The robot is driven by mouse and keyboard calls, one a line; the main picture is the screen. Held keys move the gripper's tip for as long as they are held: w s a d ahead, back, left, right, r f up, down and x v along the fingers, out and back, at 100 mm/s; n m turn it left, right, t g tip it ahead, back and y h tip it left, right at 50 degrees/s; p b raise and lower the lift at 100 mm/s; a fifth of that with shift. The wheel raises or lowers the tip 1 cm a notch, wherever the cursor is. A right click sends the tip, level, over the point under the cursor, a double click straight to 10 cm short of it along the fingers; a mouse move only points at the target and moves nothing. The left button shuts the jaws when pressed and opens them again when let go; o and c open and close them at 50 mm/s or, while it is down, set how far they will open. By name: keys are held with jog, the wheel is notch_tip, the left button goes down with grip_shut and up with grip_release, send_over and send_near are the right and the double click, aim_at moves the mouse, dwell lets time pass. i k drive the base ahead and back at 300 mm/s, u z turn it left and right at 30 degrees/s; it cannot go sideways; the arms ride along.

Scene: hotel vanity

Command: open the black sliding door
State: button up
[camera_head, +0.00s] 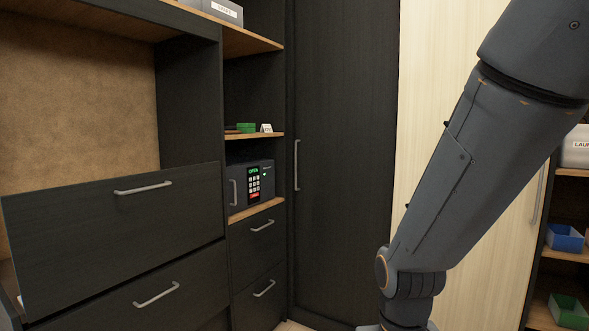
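The black sliding door (345,150) is a tall dark wood-grain panel in the middle of the head view. Its left edge stands against the shelf unit, with no visible gap there. A slim vertical metal handle (297,165) is near that left edge. My arm comes down from the upper right, in front of the pale panel and the door's lower right area. The arm runs out of the bottom of the picture, so my gripper is not in view.
A pale wood panel (425,70) with a vertical handle stands right of the door, partly behind my arm. Left are dark drawers (115,235) and a shelf unit with a small safe (250,187). Shelves at far right hold a blue bin (565,238) and a green bin (569,311).

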aim_at(347, 55)
jog(key=u, duration=0.5)
jog(key=i, duration=0.9)
jog(key=u, duration=0.55)
jog(key=i, duration=1.1)
jog(key=z, duration=0.6)
jog(key=i, duration=0.7)
jog(key=z, duration=1.3)
jog(key=i, duration=0.5)
jog(key=z, duration=0.45)
